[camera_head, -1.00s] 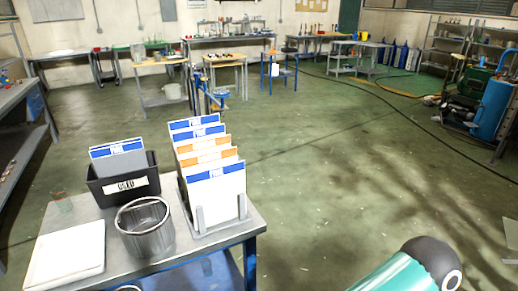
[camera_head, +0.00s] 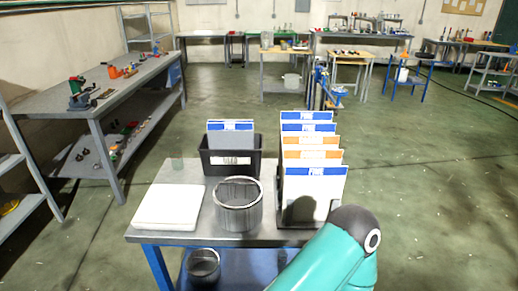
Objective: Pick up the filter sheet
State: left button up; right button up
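Several upright filter sheets stand in a rack on the small metal table. The front filter sheet (camera_head: 314,190) is white with a blue band reading "FINE". Behind it are sheets with orange bands (camera_head: 311,141), whose print is too blurred to read, and more with blue bands (camera_head: 307,116) at the back. A dark bin (camera_head: 229,164) left of the rack holds grey sheets with a blue-banded top (camera_head: 230,126); its white label is hard to read now. Neither gripper shows. A teal link of my own arm covers the lower right, close to the front sheet's lower edge.
A metal mesh basket (camera_head: 238,205) stands left of the rack, and a flat white slab (camera_head: 168,206) lies at the table's left. Another basket (camera_head: 203,267) is on the shelf below. A long workbench (camera_head: 110,88) runs along the left. The floor right of the table is open.

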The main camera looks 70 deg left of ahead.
aim_at(313, 189)
jog(key=u, duration=0.25)
jog(key=i, duration=0.3)
jog(key=u, duration=1.25)
jog(key=k, duration=0.9)
jog(key=u, duration=0.25)
jog(key=i, duration=0.5)
jog(key=u, duration=0.05)
